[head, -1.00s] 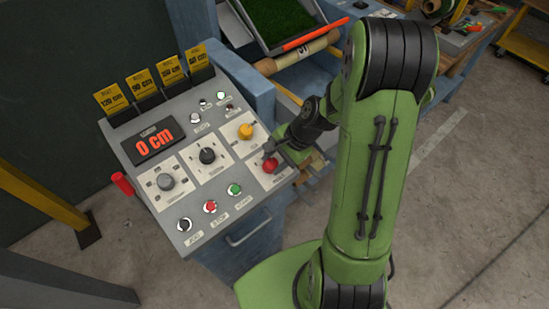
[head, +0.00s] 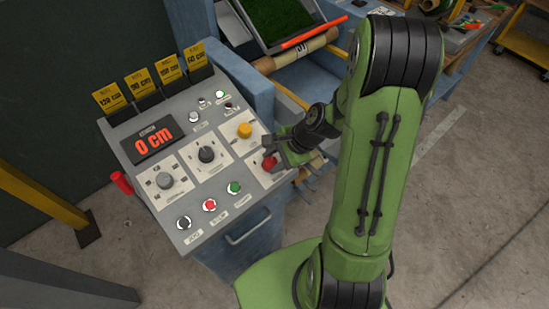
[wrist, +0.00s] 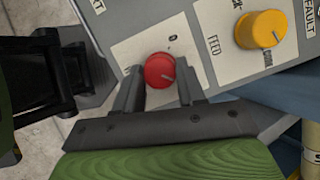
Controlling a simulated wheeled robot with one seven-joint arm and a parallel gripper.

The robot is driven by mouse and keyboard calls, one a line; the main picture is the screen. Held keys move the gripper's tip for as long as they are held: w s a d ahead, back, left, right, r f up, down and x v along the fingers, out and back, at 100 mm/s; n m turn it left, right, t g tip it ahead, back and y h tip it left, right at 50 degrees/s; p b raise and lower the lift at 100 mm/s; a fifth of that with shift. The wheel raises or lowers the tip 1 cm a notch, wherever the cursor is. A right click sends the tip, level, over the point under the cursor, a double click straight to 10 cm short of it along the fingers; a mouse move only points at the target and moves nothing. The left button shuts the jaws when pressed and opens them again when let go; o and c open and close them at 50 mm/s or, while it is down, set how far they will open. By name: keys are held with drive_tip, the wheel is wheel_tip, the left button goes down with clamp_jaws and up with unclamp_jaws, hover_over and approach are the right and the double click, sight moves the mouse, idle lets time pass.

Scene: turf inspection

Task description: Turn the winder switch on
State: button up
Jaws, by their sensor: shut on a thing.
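The round red knob (head: 269,163), which I take to be the winder switch, sits on a white plate at the right edge of the grey sloping panel. Its label is mostly hidden or too small to read. In the wrist view the red knob (wrist: 158,68) stands between my two dark fingers, and its pale pointer line slants toward the lower right. My gripper (wrist: 160,76) is shut on this knob, one finger at each side. In the head view my gripper (head: 275,154) reaches the knob from the right and partly covers its plate.
A yellow knob (head: 244,130), marked FEED in the wrist view, is close above the red one. A turf roll (head: 306,50) lies behind. Floor is open at right.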

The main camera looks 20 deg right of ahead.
drive_tip(key=o, duration=1.1)
drive_tip(key=shift+c, duration=0.2)
drive_tip(key=p+v, duration=0.3)
drive_tip(key=v, duration=1.2)
drive_tip(key=shift+d+r, duration=0.15)
drive_tip(key=shift+r, duration=0.25)
drive_tip(key=shift+s, duration=0.1)
drive_tip(key=s+a+r+n+t+h, duration=0.1)
drive_tip(key=s+a+r+n, duration=0.3)
drive_tip(key=n, duration=0.4)
drive_tip(key=s+a+r+n+t+h, duration=0.1)
drive_tip(key=s+a+r+n+h, duration=0.3)
drive_tip(key=s+r+n, duration=0.2)
drive_tip(key=shift+s+n, duration=1.15)
drive_tip(key=shift+n, duration=0.05)
